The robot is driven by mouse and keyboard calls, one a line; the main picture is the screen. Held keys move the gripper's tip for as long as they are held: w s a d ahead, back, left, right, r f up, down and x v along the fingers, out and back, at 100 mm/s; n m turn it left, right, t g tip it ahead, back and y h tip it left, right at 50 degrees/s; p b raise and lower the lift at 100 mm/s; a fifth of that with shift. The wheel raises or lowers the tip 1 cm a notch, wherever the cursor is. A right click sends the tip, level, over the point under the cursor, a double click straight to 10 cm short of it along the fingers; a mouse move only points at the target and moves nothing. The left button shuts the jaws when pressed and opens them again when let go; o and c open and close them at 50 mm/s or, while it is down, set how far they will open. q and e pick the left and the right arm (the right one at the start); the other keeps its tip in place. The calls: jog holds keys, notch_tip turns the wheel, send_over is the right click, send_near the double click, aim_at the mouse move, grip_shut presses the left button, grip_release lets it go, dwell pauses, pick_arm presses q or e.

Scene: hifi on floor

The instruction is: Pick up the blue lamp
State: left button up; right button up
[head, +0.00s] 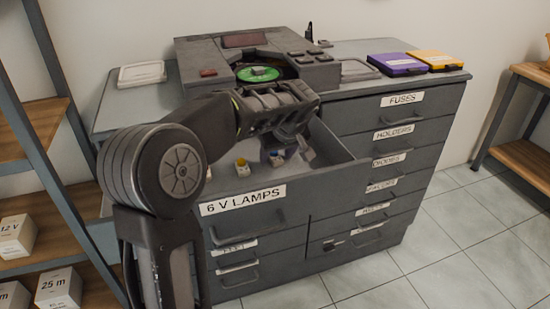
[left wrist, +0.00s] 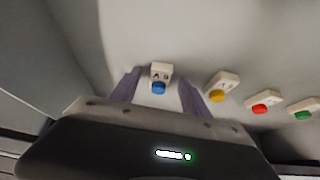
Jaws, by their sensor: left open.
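The blue lamp (left wrist: 159,80), a blue dome on a small white base, lies in the open drawer labelled 6 V LAMPS (head: 330,159). In the left wrist view it shows between the two purple fingers of my left gripper (left wrist: 158,95). The fingers are apart, with a gap on both sides of the lamp. My right gripper is in neither view.
Lamps with yellow (left wrist: 219,88), red (left wrist: 263,104) and green (left wrist: 303,111) domes lie in a row right of the blue one. The drawer walls surround them. A grey device with a green disc (head: 258,74) stands on the cabinet top, with purple (head: 397,64) and yellow (head: 434,60) cases to its right.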

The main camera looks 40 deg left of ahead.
pick_arm(q)
jog(key=shift+c, duration=0.2)
grip_shut()
dwell(0.3)
